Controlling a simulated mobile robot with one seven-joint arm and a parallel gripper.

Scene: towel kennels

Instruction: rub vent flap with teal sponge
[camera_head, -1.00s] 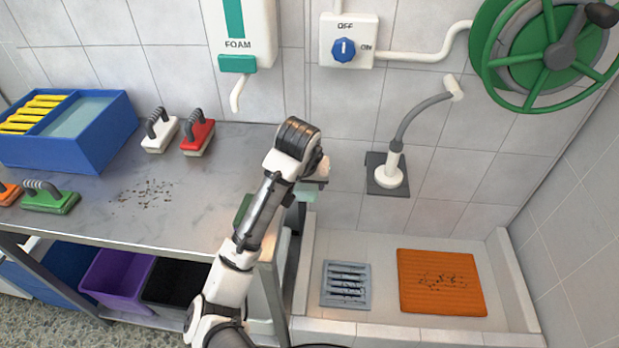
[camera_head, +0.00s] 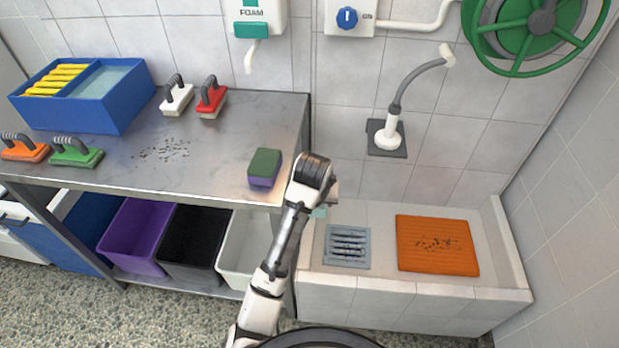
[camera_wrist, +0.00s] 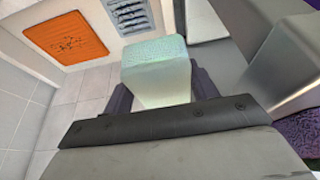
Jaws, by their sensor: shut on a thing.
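The teal sponge (camera_wrist: 155,68) is between the fingers of my gripper (camera_wrist: 160,88) in the wrist view, with a teal face and a paler side. In the head view a small teal edge of the sponge (camera_head: 320,212) shows beside my wrist, which hides most of the gripper. My gripper is shut on the sponge and holds it in the air, near the bench's right end and the left side of the basin. The grey slatted vent flap (camera_head: 347,247) lies in the basin floor, right of the sponge and apart from it. Dark marks show on its slats. It also shows in the wrist view (camera_wrist: 129,13).
An orange mat (camera_head: 438,232) with dark specks lies right of the vent. A low basin rim (camera_head: 415,293) runs in front. A green-purple sponge (camera_head: 264,168) sits on the metal bench (camera_head: 215,155). A shower fixture (camera_head: 388,135) is on the wall.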

